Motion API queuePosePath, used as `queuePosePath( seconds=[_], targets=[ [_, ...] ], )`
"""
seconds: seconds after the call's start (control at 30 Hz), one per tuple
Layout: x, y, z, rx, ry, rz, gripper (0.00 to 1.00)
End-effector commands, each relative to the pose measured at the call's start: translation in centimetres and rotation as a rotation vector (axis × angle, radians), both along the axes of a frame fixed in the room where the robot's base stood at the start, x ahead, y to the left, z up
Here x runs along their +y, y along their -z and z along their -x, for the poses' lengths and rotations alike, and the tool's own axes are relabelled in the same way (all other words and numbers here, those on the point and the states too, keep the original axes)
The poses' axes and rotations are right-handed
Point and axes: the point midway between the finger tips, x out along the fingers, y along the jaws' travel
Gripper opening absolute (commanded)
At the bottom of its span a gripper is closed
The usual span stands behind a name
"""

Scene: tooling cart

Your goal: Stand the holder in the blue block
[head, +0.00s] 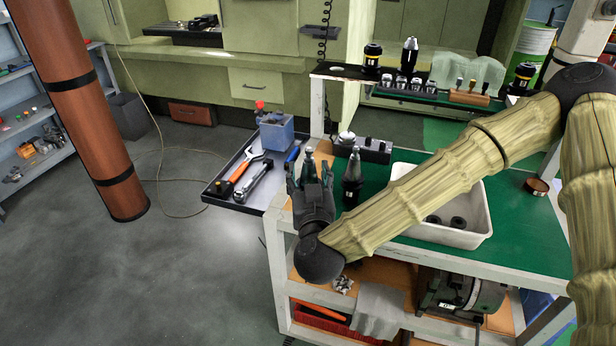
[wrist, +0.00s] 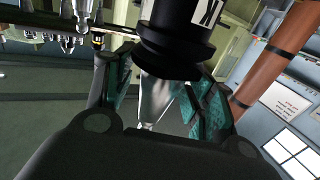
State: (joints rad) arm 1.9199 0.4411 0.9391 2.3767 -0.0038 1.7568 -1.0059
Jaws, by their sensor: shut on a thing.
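My gripper (head: 311,172) is shut on a holder over the left end of the green cart top. In the wrist view the holder (wrist: 178,30) has a black flanged body with a white label, and its silver taper lies between the teal finger pads (wrist: 165,100). In the head view the fingers mostly hide it. A blue box-like block (head: 276,136) stands on the side tray, beyond and left of my gripper, with a red-topped item at it. The held holder is apart from this block. Whether the block has an open socket cannot be told.
Another holder (head: 352,180), cone up, stands close right of my gripper. A dark block (head: 375,151) stands behind it. A white bin (head: 470,238) with black rings is under my arm. Wrenches (head: 245,172) lie on the side tray (head: 222,186). A raised shelf (head: 340,72) carries more holders.

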Motion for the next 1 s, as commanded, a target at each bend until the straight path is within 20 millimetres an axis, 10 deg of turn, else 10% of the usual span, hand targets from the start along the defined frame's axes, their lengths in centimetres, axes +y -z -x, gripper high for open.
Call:
queuePosePath(
  seconds=[1.0],
  targets=[
    [0.0, -5.5, 0.0, -0.004, 0.000, 0.000, 0.11]
  ],
)
